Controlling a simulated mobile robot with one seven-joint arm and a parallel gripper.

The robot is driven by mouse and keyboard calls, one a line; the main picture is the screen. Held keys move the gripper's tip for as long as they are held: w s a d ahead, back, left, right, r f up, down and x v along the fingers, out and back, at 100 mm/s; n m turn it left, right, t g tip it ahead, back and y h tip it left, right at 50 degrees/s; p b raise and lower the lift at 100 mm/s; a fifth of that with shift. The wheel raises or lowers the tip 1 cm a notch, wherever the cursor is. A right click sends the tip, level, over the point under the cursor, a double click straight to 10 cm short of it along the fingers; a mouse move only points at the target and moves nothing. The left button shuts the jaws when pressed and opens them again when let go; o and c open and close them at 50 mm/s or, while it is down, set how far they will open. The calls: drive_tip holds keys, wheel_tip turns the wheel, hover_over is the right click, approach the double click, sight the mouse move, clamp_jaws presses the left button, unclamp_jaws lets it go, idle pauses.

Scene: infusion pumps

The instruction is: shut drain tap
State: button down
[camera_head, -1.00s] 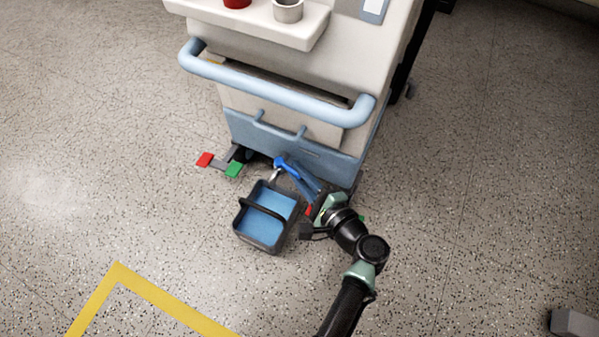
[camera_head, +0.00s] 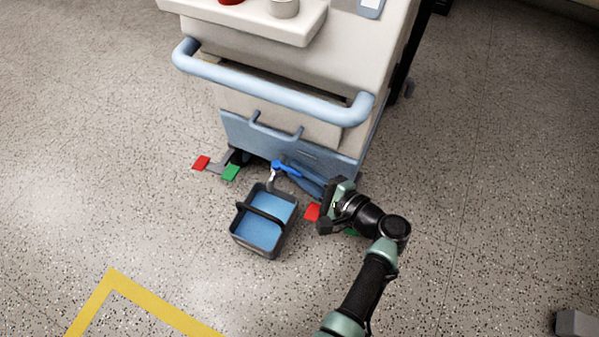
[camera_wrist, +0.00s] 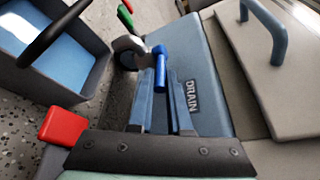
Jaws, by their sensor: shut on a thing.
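The drain tap sits low on the blue front panel of the white cart. It has a grey metal spout (camera_wrist: 128,45) and a blue lever (camera_wrist: 160,68), and the panel beside it reads DRAIN (camera_wrist: 191,95). In the head view the blue lever (camera_head: 280,166) shows just above the bucket. My gripper (camera_head: 293,172) reaches in from the right, low in front of the panel. In the wrist view its two fingers (camera_wrist: 160,88) lie on either side of the lever's near end, shut on it. The exact contact is partly hidden.
A dark bucket (camera_head: 238,232) holding blue liquid stands on the floor under the spout. Red (camera_head: 201,163) and green (camera_head: 231,173) pedals stick out left of the tap. Another red pedal (camera_head: 312,212) is beside my wrist. A blue push bar (camera_head: 270,92) overhangs above.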

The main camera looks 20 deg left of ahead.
drive_tip(key=c, duration=0.9)
unclamp_jaws()
drive_tip(key=shift+o, duration=0.2)
drive_tip(key=p+v, duration=0.6)
drive_tip(key=v, duration=0.7)
